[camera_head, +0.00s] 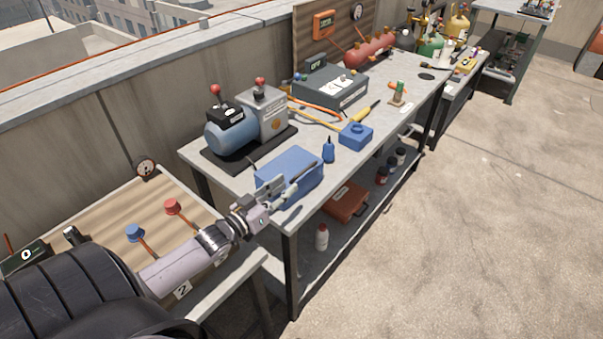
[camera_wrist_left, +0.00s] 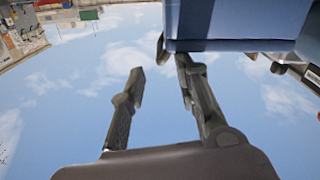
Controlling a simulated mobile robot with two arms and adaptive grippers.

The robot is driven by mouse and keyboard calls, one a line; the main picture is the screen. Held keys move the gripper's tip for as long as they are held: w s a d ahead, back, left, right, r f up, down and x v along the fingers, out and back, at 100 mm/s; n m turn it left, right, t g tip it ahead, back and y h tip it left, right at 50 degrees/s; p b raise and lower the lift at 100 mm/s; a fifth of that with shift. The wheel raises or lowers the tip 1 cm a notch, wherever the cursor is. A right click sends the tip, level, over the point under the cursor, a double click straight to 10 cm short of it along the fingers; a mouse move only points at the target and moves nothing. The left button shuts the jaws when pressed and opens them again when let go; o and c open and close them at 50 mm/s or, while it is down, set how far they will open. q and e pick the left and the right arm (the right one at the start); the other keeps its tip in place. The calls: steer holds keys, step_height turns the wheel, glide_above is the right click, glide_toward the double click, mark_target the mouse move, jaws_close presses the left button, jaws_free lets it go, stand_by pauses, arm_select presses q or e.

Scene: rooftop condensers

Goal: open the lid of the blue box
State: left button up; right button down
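The blue box (camera_head: 291,163) sits at the near end of the grey workbench, and its lid looks shut. Its blue side also fills the top right of the left wrist view (camera_wrist_left: 240,22). My left gripper (camera_head: 287,184) is at the box's near side, with its fingers apart and nothing between them. In the left wrist view, one finger of the left gripper (camera_wrist_left: 150,60) overlaps the box's edge and the other stands clear against the sky. I cannot tell whether the finger touches the box. My right gripper is not in view.
A blue-grey pump (camera_head: 230,134) stands behind the box on a dark mat. A small blue bottle (camera_head: 328,151) and a smaller blue block (camera_head: 356,135) stand to its right. An orange-red case (camera_head: 345,202) and a white bottle (camera_head: 322,237) are on the lower shelf. The floor at right is clear.

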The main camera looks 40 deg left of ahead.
mark_target(302, 172)
arm_select(q)
steer(key=w, duration=0.5)
steer(key=w+d, duration=0.1)
steer(key=w, duration=0.1)
steer(key=shift+w+r+p, duration=0.15)
steer(key=shift+r+p, duration=0.05)
steer(key=shift+p, duration=0.15)
steer(key=shift+c, duration=0.5)
jaws_close()
